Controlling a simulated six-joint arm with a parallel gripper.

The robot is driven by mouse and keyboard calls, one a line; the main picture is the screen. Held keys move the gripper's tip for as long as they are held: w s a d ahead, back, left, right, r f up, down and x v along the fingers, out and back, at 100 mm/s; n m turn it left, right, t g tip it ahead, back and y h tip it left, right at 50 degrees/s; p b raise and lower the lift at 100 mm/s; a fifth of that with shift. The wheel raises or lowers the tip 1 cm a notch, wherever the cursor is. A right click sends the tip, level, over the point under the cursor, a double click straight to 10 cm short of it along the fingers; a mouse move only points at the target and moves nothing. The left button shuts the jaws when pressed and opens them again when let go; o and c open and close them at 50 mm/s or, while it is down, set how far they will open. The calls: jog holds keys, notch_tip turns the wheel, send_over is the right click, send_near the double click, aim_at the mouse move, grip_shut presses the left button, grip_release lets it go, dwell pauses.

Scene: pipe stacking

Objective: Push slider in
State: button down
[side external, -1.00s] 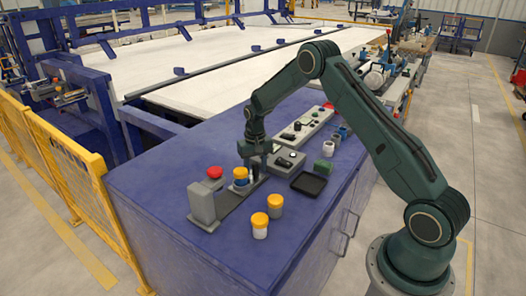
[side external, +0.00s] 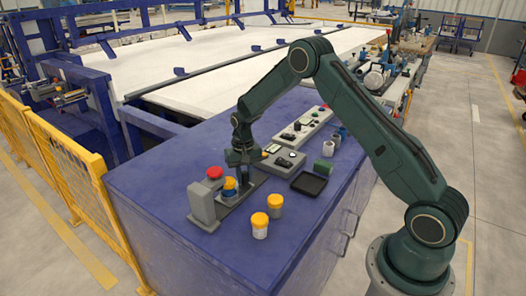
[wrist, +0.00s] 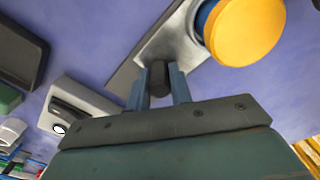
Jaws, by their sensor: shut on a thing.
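The slider is a grey plate on a track (side external: 225,205) that runs toward an upright grey block (side external: 202,203). A jar with a yellow lid (side external: 229,183) and a blue band stands on the slider near the block; its yellow lid fills the top right of the wrist view (wrist: 248,30). My gripper (wrist: 158,88) has its two blue-grey fingers shut on the slider's dark round knob (wrist: 159,74), behind the jar. In the side external view my gripper (side external: 244,178) is low over the track, and the knob is mostly hidden.
A red button (side external: 215,172) is beside the block. Two more yellow-lidded jars (side external: 260,225) (side external: 275,206) stand in front on the blue table. A black tray (side external: 309,183), a green block (side external: 323,166) and grey devices (side external: 285,159) lie to the right.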

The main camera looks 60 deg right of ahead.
aim_at(242, 186)
jog(key=shift+a, duration=0.75)
jog(key=c, duration=1.3)
grip_release()
jog(key=shift+o, duration=0.2)
jog(key=shift+r, duration=0.1)
notch_tip(242, 186, up, 14)
